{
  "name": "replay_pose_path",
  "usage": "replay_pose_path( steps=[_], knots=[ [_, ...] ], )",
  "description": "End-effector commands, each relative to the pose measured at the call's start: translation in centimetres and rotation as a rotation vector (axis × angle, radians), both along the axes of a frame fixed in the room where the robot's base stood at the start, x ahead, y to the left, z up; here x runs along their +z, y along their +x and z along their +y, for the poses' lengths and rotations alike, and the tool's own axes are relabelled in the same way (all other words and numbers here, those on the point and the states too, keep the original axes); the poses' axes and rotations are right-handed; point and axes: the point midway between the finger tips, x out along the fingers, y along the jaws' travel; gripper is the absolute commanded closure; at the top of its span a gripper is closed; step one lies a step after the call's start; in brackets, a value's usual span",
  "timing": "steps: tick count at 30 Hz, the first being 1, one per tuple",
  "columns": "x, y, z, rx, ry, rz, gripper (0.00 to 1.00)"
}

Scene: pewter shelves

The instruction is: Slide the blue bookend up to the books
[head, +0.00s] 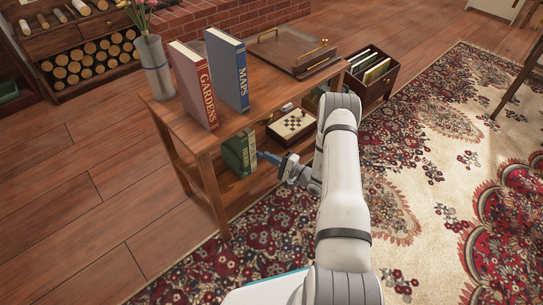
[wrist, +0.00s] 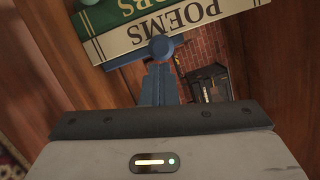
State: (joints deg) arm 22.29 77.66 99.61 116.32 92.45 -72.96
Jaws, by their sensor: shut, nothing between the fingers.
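The blue bookend (head: 269,157) stands on the lower shelf, just right of the green and pale books (head: 238,153). In the wrist view the bookend (wrist: 160,47) shows a round knob and a thin blue edge close beside the spine lettered POEMS (wrist: 178,28). A green book (wrist: 112,14) lies beyond that spine. My gripper (head: 284,164) reaches in from the right at the bookend. Its blue-grey fingers (wrist: 160,72) are shut and empty, with their tips at the knob. I cannot tell whether the fingers touch the bookend, or the bookend the books.
The wooden upper shelf (head: 170,115) overhangs the books, with GARDENS (head: 196,84) and MAPS (head: 229,70) books, a vase (head: 155,67) and a tray (head: 288,53) on it.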

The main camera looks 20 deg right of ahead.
Motion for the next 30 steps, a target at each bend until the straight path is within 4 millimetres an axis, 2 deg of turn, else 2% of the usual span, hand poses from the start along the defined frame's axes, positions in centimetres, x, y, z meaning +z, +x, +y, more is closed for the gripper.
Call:
replay_pose_path(
  steps=[11, 17, 19, 24, 30],
  knots=[
    [-0.5, 0.2, -1.1, -0.011, -0.001, -0.001, 1.0],
    [-1.8, 1.2, -3.6, -0.005, -0.002, -0.003, 1.0],
    [-0.9, 0.0, -4.8, -0.007, 0.001, 0.005, 1.0],
    [-1.1, -3.0, -7.4, -0.007, 0.002, 0.003, 1.0],
    [-1.5, -5.4, -9.3, -0.003, 0.0, 0.003, 1.0]
  ],
)
